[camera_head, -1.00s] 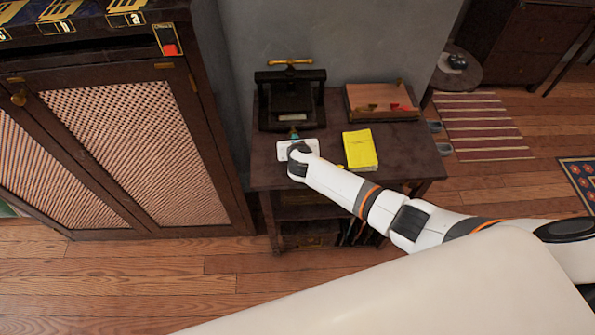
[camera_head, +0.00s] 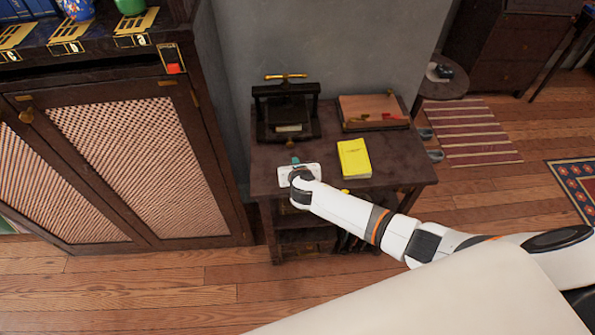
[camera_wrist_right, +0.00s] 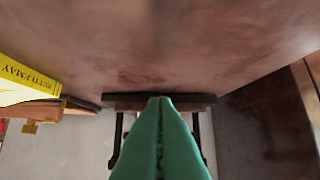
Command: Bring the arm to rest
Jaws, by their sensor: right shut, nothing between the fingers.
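My right arm (camera_head: 352,212) reaches from the lower right over a small dark side table (camera_head: 395,178). My right gripper (camera_head: 295,160), with green fingers, is over the table's front left part, in front of a black press with a brass handle. In the right wrist view, the fingers (camera_wrist_right: 158,100) are pressed together with nothing between them. Whether the fingers touch the tabletop cannot be told. My left gripper is not in view.
The black press (camera_head: 287,110) stands at the table's back left. A wooden box (camera_head: 372,105) is at the back right, and a yellow book (camera_head: 354,160) lies to the gripper's right. A dark cabinet (camera_head: 205,215) stands left of the table. Wooden floor is clear in front.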

